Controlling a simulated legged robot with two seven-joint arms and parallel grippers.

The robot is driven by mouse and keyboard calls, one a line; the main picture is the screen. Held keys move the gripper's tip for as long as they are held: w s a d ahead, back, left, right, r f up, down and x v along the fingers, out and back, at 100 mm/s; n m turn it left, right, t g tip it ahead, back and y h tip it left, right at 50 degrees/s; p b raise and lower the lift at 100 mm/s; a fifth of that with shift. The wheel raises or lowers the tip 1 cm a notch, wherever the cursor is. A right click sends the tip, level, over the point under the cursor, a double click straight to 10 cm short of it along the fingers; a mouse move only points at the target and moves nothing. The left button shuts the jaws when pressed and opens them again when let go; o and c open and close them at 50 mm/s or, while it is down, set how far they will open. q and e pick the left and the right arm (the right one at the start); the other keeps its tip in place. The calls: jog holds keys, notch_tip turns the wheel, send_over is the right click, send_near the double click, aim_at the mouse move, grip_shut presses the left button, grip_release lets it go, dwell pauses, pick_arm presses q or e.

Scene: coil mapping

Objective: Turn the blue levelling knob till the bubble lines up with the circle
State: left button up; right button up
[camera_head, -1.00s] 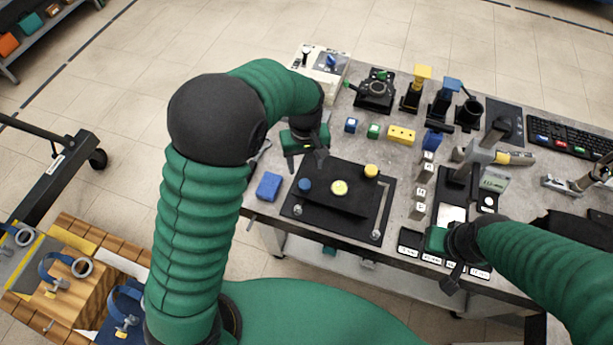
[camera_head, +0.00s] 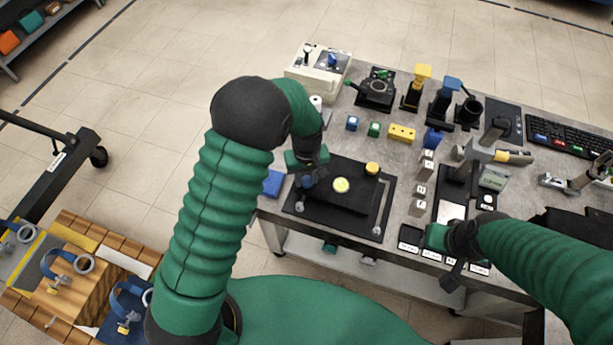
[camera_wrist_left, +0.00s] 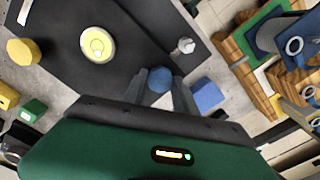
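The blue levelling knob (camera_head: 306,182) is at the left corner of the black tilting plate (camera_head: 345,205). My left gripper (camera_head: 310,172) is over it. In the left wrist view the knob (camera_wrist_left: 160,78) lies between the two fingertips (camera_wrist_left: 161,88), which look spread, with no clear contact. The round yellow bubble level (camera_head: 341,185) sits on the plate. In the left wrist view the level (camera_wrist_left: 98,44) shows a pale ring near its middle; the bubble's exact offset is too small to tell. My right gripper (camera_head: 448,250) hangs over the labelled tiles at the table's front; its fingers are unclear.
A yellow knob (camera_head: 372,168) is at the plate's far right corner. A blue block (camera_head: 272,184) lies just left of the plate. Small blue, green and yellow blocks, including the long yellow one (camera_head: 401,134), stand behind. Upright lettered blocks (camera_head: 422,180) are to the right.

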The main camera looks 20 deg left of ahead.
pick_arm(q)
grip_shut()
jog(key=shift+m, duration=0.4)
jog(key=m, duration=0.3)
jog(key=shift+m+p, duration=0.4)
jog(key=m, duration=0.4)
jog(key=shift+m+p, duration=0.3)
jog(key=shift+p, duration=0.05)
jog(key=m+p, duration=0.1)
jog(key=m, duration=0.4)
jog(key=shift+d, duration=0.1)
jog(key=shift+s+f+m+p, duration=0.15)
jog(key=shift+m+p, duration=0.45)
jog(key=shift+m, duration=1.8)
